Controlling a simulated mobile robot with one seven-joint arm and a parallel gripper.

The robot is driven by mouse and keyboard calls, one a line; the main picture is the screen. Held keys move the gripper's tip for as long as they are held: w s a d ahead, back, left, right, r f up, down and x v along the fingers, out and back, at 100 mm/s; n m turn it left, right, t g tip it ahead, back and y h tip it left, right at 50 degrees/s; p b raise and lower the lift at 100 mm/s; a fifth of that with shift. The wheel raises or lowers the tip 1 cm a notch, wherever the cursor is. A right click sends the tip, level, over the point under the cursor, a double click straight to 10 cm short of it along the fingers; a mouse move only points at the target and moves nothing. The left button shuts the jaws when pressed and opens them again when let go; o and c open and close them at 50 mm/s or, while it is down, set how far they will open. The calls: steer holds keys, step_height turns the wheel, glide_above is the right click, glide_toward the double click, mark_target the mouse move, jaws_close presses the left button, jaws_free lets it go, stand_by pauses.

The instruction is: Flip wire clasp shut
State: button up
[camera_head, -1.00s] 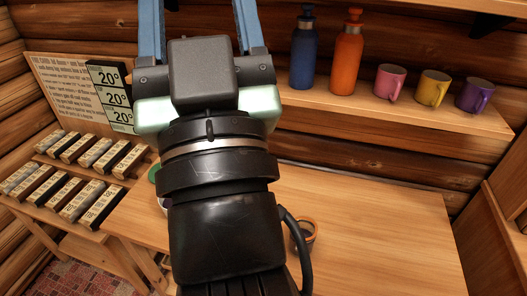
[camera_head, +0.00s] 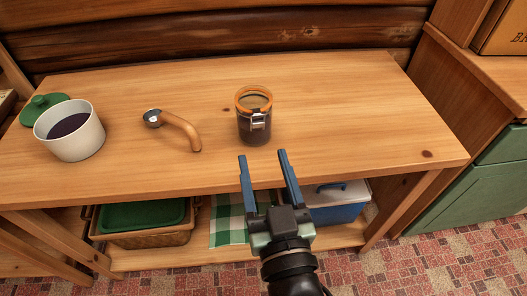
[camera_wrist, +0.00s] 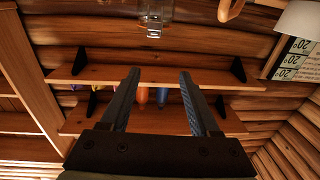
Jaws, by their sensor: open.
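A glass jar (camera_head: 245,133) with an orange ring round its top and dark contents stands upright on the wooden table. Its metal wire clasp (camera_head: 259,121) is on the side facing me; I cannot tell how far it is swung. My gripper (camera_head: 263,156) is open and empty, its blue fingers pointing at the jar from in front of the table's edge, apart from it. In the wrist view, which looks upside down, the jar (camera_wrist: 165,10) is cut off at the top edge with the clasp (camera_wrist: 154,27) showing, and my gripper (camera_wrist: 158,73) is spread below it.
A wooden-handled scoop (camera_head: 180,129) and a white pot (camera_head: 78,142) of dark liquid stand left of the jar, with a green lid (camera_head: 45,108) behind. The table (camera_head: 345,120) is clear right of the jar. A basket (camera_head: 150,240) and a blue-white cooler (camera_head: 340,205) sit below.

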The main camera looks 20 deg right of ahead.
glide_toward(259, 126)
steer(key=shift+g, duration=0.3)
steer(key=b+x, duration=0.1)
steer(key=x, duration=0.3)
steer(key=b+x, duration=0.1)
steer(key=x, duration=0.3)
steer(key=shift+w+r, duration=0.25)
steer(key=shift+w, duration=0.1)
jaws_close()
